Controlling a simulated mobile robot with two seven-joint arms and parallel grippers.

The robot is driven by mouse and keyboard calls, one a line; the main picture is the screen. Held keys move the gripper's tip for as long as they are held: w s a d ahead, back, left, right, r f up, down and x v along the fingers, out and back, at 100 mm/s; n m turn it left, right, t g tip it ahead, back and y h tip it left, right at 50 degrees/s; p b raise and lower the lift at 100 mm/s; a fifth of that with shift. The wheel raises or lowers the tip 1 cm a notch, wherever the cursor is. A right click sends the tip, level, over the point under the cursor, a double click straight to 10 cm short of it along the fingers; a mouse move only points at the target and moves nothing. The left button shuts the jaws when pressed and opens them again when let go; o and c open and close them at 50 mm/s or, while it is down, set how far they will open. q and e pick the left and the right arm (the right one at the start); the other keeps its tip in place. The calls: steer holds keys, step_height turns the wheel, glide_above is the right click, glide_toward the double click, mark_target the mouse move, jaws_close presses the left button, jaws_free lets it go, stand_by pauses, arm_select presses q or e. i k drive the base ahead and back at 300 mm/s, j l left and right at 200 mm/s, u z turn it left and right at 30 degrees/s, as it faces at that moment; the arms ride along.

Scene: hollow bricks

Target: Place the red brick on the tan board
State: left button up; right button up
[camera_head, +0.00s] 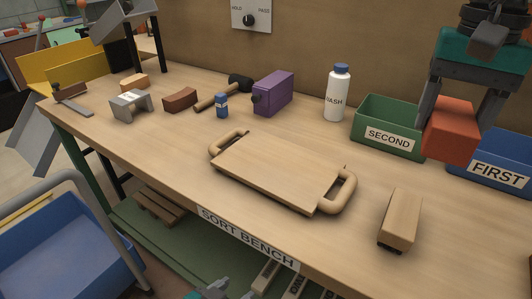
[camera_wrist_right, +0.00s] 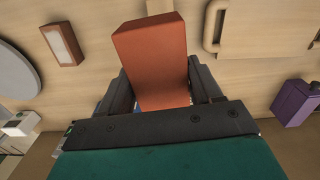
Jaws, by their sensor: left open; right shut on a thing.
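The red brick (camera_head: 451,130), orange-red, is held between the dark fingers of my right gripper (camera_head: 465,110), above the bench at the right. In the right wrist view the brick (camera_wrist_right: 153,58) sits between both fingers. The tan board (camera_head: 275,175) lies flat on the bench in the middle, with a loop handle at each end and a bare top. One handle (camera_wrist_right: 212,25) shows in the wrist view. The held brick is apart from the board, to its right. My left gripper (camera_head: 212,290) shows only in part at the bottom edge, below the bench front, away from the board.
A green SECOND bin (camera_head: 388,132) and blue FIRST bin (camera_head: 495,172) stand behind and beside the brick. A tan block (camera_head: 401,218) lies right of the board. A white bottle (camera_head: 338,95), purple box (camera_head: 273,92) and blue can (camera_head: 221,105) stand behind it.

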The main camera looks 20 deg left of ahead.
mark_target(278, 163)
steer(key=i+j, duration=0.1)
steer(key=j, duration=0.2)
steer(key=i+j, duration=0.1)
steer(key=j, duration=0.25)
steer(key=i+j, duration=0.1)
steer(key=j, duration=0.2)
steer(key=i+j, duration=0.1)
steer(key=j, duration=0.2)
